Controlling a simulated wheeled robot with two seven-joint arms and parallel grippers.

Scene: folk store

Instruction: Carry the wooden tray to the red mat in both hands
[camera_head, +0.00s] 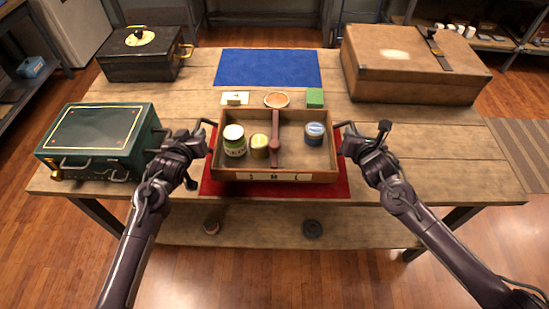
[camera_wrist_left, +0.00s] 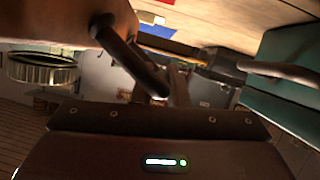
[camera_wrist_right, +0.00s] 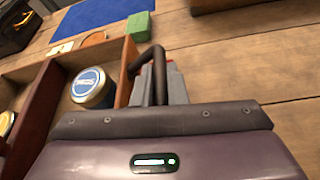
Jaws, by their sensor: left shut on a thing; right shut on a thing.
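The wooden tray (camera_head: 290,175) is at the middle front of the table, over the red mat (camera_head: 336,188), whose red edges show at its left, right and front. I cannot tell whether the tray touches the mat. My left gripper (camera_head: 203,132) is shut on the tray's left handle (camera_wrist_left: 120,45). My right gripper (camera_head: 348,132) is shut on the right handle (camera_wrist_right: 146,58). The tray looks level.
Behind the tray are a white card (camera_head: 235,98), a round disc (camera_head: 277,100) and a green block (camera_head: 315,97), then a blue mat (camera_head: 267,67). A green box (camera_head: 100,140) stands close left; a black box (camera_head: 143,54) and brown case (camera_head: 412,63) stand farther back.

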